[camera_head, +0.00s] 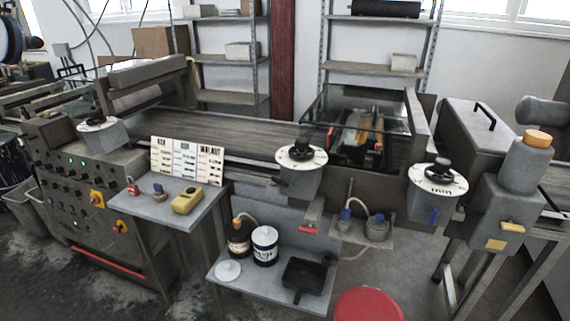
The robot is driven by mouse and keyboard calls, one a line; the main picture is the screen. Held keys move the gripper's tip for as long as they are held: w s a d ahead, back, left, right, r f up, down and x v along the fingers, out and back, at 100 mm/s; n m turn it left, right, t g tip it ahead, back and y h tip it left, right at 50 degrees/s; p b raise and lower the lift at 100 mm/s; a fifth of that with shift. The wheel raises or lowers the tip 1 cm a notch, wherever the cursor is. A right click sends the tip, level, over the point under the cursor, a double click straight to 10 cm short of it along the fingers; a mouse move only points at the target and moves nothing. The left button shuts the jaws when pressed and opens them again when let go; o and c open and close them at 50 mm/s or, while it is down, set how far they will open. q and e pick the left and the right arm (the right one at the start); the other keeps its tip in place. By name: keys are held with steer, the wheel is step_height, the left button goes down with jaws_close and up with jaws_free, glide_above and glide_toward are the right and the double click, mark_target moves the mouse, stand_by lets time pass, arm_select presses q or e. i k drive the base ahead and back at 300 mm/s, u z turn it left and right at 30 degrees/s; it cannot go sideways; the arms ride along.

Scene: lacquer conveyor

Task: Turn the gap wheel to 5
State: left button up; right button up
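Three white round dials with black hand knobs show along the front of the conveyor machine. One is at the left end (98,124), one is in the middle (301,157) beside the glass-covered section, and one is at the right (438,180) with dark marks on its face. Their labels and figures are too small to read, so I cannot tell which is the gap wheel or where it is set. Neither of my grippers is in view.
A small table (150,208) with a chart card (187,161) and several small items stands in front at left. A lower shelf (265,282) holds cans and a black tray. A red round lid or stool (367,305) is at the bottom. The conveyor belt (220,133) is bare.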

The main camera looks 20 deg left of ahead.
mark_target(302, 144)
steer(key=u, duration=1.25)
steer(key=i, duration=0.8)
steer(key=z, duration=0.2)
